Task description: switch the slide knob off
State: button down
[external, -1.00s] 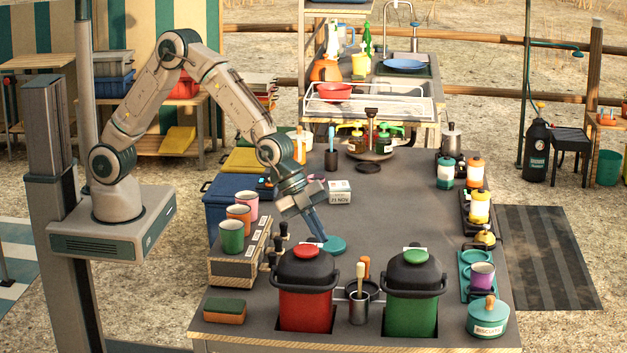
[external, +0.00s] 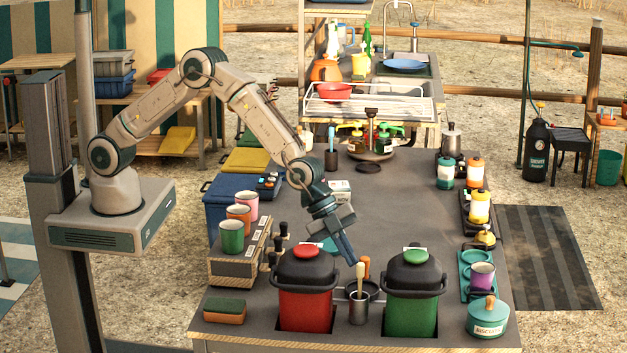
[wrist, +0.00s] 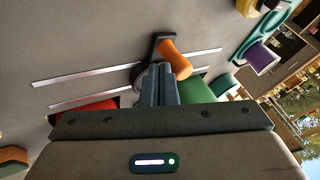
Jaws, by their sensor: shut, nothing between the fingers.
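An orange knob (external: 365,264) stands behind the steel cup, between the red and green bins; I take it as the slide knob. The wrist view shows the knob (wrist: 175,58) on a black bracket (wrist: 159,46) beside two parallel silver rails (wrist: 95,75). My gripper (external: 352,263) points down at the worktop with its fingers together and empty. In the wrist view the fingertips (wrist: 158,68) are just beside the knob and partly cover its base. I cannot tell whether they touch it.
The red bin (external: 305,308) and green bin (external: 411,308) stand close on either side. A steel cup (external: 359,312) with a wooden-handled tool is just in front. The worktop's middle (external: 410,215) is clear.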

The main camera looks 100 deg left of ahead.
jog(key=w+b, duration=0.2)
jog(key=w, duration=0.9)
jog(key=shift+w, duration=0.25)
jog(key=shift+r, duration=0.1)
jog(key=shift+s+d+b, duration=0.1)
jog(key=shift+s+b, duration=0.3)
jog(key=shift+b, duration=0.4)
jog(key=s, duration=0.1)
jog(key=s+b, duration=0.2)
jog(key=shift+s+d+f, duration=0.1)
jog(key=shift+d+f, duration=0.1)
jog(key=shift+d, duration=0.05)
jog(key=b+v, duration=0.1)
jog(key=v, duration=0.9)
jog(key=shift+r, duration=0.2)
jog(key=shift+s, duration=0.1)
